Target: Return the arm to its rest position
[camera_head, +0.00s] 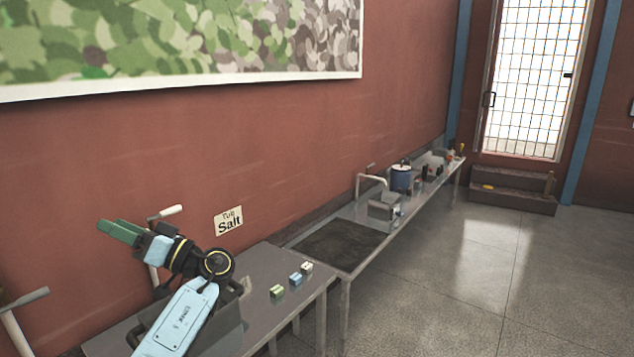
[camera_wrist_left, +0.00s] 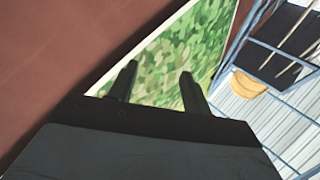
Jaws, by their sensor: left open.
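My left arm rises from the lower middle of the head view, its light-blue forearm over the near table (camera_head: 262,262). My left gripper (camera_head: 118,232) points to the left, raised above the table and in front of the red wall. In the left wrist view, the two dark fingers of the left gripper (camera_wrist_left: 157,85) stand apart with nothing between them. Behind them lie the wall and the green patterned picture. My right gripper shows in neither view.
Several small blocks (camera_head: 296,279) sit on the near table. A long counter (camera_head: 345,245) with a blue pot (camera_head: 401,179) runs back. The floor (camera_head: 480,270) at right is clear.

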